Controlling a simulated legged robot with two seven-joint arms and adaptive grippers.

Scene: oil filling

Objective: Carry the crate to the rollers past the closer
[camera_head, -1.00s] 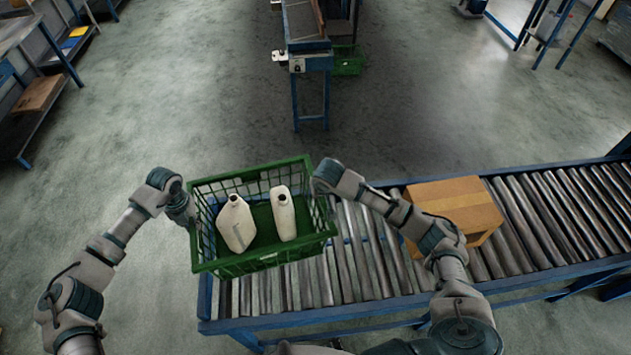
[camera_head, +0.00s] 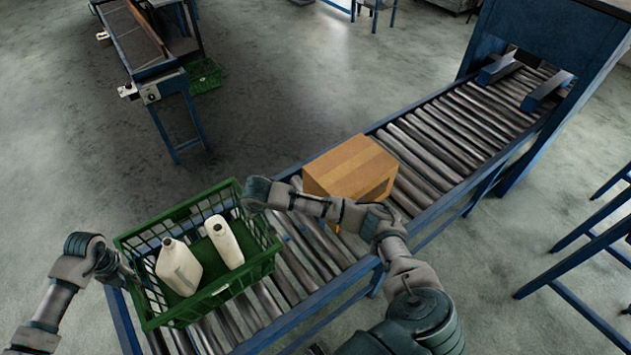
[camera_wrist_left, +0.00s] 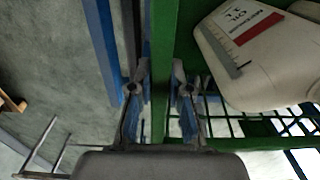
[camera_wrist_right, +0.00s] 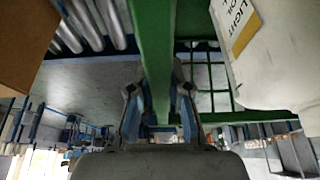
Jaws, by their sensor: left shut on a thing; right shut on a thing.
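The green crate (camera_head: 232,290) is at the lower left of the head view, over the near end of the roller conveyor (camera_head: 300,262). I cannot tell whether it touches the rollers. Two white jugs stand in it, a left one (camera_head: 178,266) and a right one (camera_head: 224,242). My left gripper (camera_head: 128,278) is shut on the crate's left rim, and the left wrist view shows the rim (camera_wrist_left: 162,60) between its fingers. My right gripper is shut on the opposite rim (camera_wrist_right: 158,50) in the right wrist view; its fingers are mostly hidden by my arm in the head view. The closer (camera_head: 560,50) stands over the conveyor at the far right.
A cardboard box (camera_head: 350,170) sits on the rollers just beyond my right forearm. Rollers between it and the closer are clear. A second conveyor table (camera_head: 150,60) with a green crate (camera_head: 204,76) beside it stands at the back left. Blue frame legs (camera_head: 585,235) stand at the right.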

